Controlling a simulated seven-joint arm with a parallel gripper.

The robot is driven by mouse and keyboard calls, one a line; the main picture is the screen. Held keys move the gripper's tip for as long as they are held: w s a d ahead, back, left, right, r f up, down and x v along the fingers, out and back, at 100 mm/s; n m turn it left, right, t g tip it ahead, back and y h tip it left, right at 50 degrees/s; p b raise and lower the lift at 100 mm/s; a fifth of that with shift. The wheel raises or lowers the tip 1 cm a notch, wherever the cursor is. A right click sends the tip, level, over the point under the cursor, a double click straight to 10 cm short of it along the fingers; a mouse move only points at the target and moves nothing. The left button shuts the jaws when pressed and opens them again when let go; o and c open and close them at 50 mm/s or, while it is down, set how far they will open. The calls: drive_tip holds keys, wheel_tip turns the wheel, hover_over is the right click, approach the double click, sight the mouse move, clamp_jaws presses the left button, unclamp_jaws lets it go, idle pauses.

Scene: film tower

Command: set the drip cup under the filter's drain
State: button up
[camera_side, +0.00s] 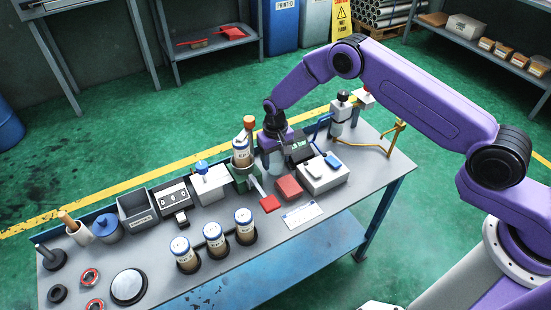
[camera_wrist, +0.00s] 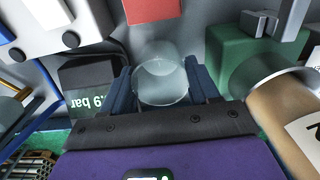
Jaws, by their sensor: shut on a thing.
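The drip cup (camera_wrist: 161,82) is a clear, round cup between the two dark blue fingers of my gripper (camera_wrist: 163,92) in the wrist view. My gripper is shut on it. In the side view my gripper (camera_side: 275,150) points down over the back middle of the bench, and the cup shows only faintly below it. A canister with a black cap, seemingly the filter (camera_side: 340,118), stands to the right of my gripper at the bench's back. Its drain is too small to make out.
A brown labelled bottle (camera_side: 242,152) and green block (camera_wrist: 250,62) stand close to my gripper. A pressure display (camera_wrist: 90,92), white box (camera_side: 324,176) and red block (camera_side: 289,187) are also near. Several bottles (camera_side: 215,237) stand in front. A yellow pipe (camera_side: 390,148) is at right.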

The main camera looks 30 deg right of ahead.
drive_tip(key=shift+f, duration=0.25)
drive_tip(key=shift+f, duration=0.15)
drive_tip(key=o, duration=1)
drive_tip(key=shift+o, duration=0.2)
wheel_tip(320, 180, up, 12)
drive_tip(key=shift+r, duration=0.25)
